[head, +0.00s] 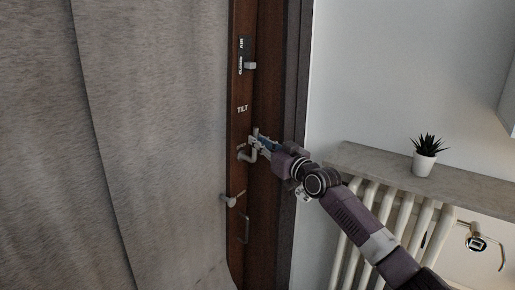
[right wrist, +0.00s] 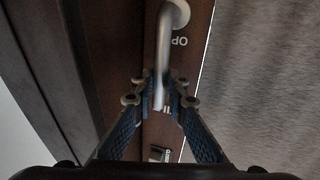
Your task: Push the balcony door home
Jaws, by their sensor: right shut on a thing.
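The balcony door (head: 241,85) shows as a narrow dark brown strip beside the grey curtain in the head view. It bears a "TILT" label and metal handles. My right gripper (head: 258,143) reaches the strip from the right, at the curved metal handle (head: 248,155) below that label. In the right wrist view, the handle (right wrist: 164,50) runs from a round mount down between the blue fingers of my right gripper (right wrist: 160,95), which are shut on it. Whether the door is ajar cannot be told. My left gripper is out of view.
A long grey curtain (head: 150,130) covers the left. Another metal handle (head: 244,226) sits lower on the door. The dark frame (head: 297,80) meets a white wall. At right, a radiator (head: 375,200) stands under a ledge (head: 375,163) with a potted plant (head: 425,160).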

